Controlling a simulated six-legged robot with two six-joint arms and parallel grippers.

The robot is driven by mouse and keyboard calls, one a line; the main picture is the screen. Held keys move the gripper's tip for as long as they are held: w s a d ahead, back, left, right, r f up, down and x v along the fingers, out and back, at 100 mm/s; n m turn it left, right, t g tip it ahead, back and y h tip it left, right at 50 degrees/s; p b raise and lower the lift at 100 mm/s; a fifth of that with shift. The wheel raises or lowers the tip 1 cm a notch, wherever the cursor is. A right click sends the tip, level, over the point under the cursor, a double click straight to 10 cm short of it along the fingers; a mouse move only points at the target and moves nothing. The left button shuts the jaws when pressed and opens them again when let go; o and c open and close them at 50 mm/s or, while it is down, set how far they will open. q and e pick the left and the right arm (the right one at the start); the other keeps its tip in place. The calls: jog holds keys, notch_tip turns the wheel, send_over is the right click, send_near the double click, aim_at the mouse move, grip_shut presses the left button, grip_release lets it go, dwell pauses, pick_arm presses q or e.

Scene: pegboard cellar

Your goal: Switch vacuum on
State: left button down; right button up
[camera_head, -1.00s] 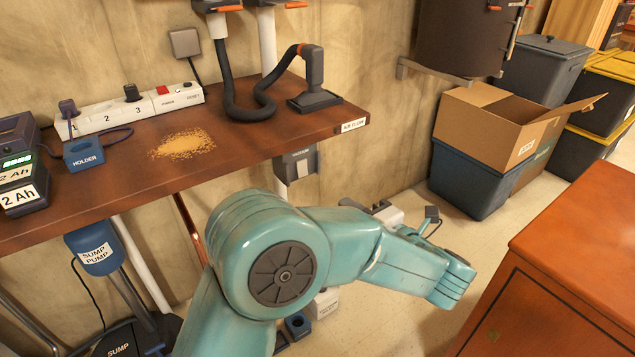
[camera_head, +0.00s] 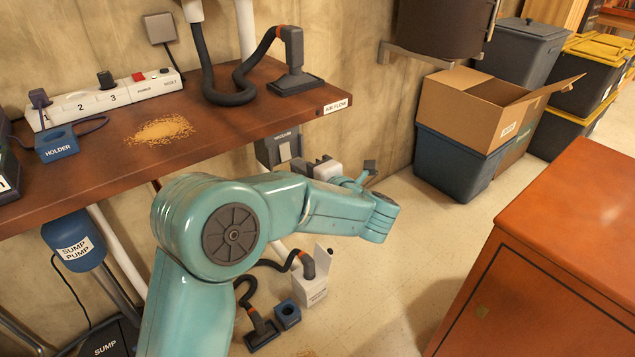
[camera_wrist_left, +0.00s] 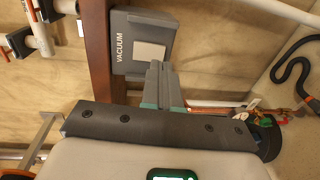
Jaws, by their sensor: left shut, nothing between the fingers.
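The grey vacuum switch box (camera_head: 272,150), labelled VACUUM, hangs under the right end of the brown shelf. It has a pale plate on its front. In the left wrist view the box (camera_wrist_left: 127,66) is just beyond my fingers, its pale plate (camera_wrist_left: 149,50) right above the fingertips. My left gripper (camera_wrist_left: 158,66) is shut and empty, its tips overlapping the lower part of the box in that view. I cannot tell whether they touch it. In the head view my left gripper (camera_head: 303,166) is just right of the box. My right gripper is not in view.
The shelf (camera_head: 225,130) carries a power strip (camera_head: 108,98), a blue holder (camera_head: 57,145), spilled grains (camera_head: 160,130) and a hose nozzle (camera_head: 293,75). A white box (camera_head: 311,291) stands on the floor below. An orange cabinet (camera_head: 570,230) is at right. Floor between is mostly clear.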

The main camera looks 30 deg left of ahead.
aim_at(286, 159)
pick_arm(q)
jog(key=shift+x, duration=1.4)
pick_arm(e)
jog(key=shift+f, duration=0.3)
pick_arm(q)
jog(key=shift+w+a, duration=0.1)
jog(key=shift+a, duration=0.05)
jog(key=shift+f+b, duration=0.1)
jog(key=shift+b, duration=0.2)
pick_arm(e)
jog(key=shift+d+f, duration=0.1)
